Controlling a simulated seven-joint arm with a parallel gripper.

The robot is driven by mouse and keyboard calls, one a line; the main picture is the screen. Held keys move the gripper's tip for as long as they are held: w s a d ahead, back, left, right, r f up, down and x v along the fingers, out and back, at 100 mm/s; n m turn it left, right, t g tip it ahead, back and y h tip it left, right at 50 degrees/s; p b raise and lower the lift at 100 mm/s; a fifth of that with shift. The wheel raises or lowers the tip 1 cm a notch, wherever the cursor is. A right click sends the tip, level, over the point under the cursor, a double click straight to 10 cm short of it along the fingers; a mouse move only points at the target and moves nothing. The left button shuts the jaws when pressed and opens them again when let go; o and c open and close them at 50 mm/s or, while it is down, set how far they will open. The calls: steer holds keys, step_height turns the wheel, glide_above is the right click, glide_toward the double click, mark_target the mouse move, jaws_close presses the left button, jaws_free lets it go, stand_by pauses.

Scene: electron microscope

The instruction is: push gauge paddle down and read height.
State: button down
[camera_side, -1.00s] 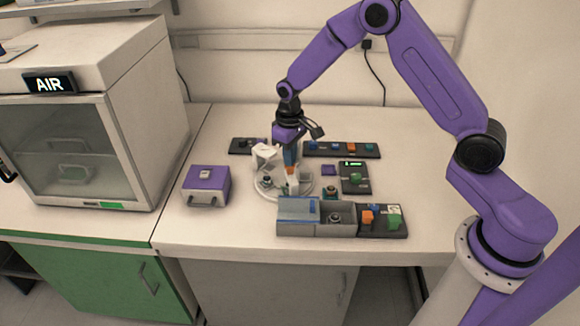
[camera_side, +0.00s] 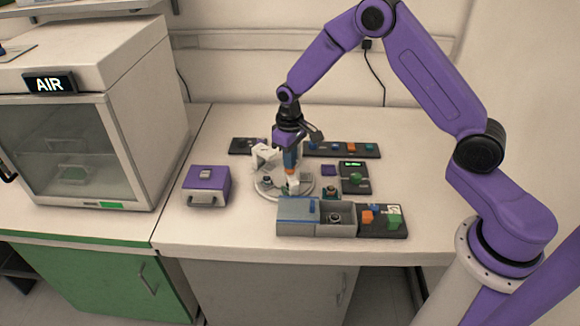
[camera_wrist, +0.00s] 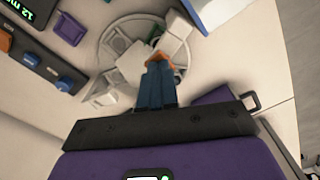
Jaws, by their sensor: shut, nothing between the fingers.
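The gauge is a white assembly with an upright (camera_side: 265,154) on a round pale base (camera_side: 268,190). Its ring-shaped base (camera_wrist: 118,28) also shows in the wrist view. My gripper (camera_side: 290,170) points down over the gauge with its blue fingers together and nothing between them. In the wrist view, orange shows at the fingertips (camera_wrist: 160,62); I cannot tell if this is the tips or the paddle, or whether they touch. The paddle is largely hidden. A black display (camera_side: 353,164) stands right of the gauge. In the wrist view the display (camera_wrist: 28,8) shows partly cut-off green characters beginning "12 m".
A grey tray (camera_side: 298,230) with a blue-edged lid and a dark block holder (camera_side: 392,232) sit in front. A purple box (camera_side: 206,184) stands left. Dark racks (camera_side: 342,150) lie behind. A glass-fronted cabinet marked AIR (camera_side: 80,140) fills the left. The bench's right side is clear.

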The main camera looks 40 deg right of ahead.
steer(key=shift+r, duration=3.5)
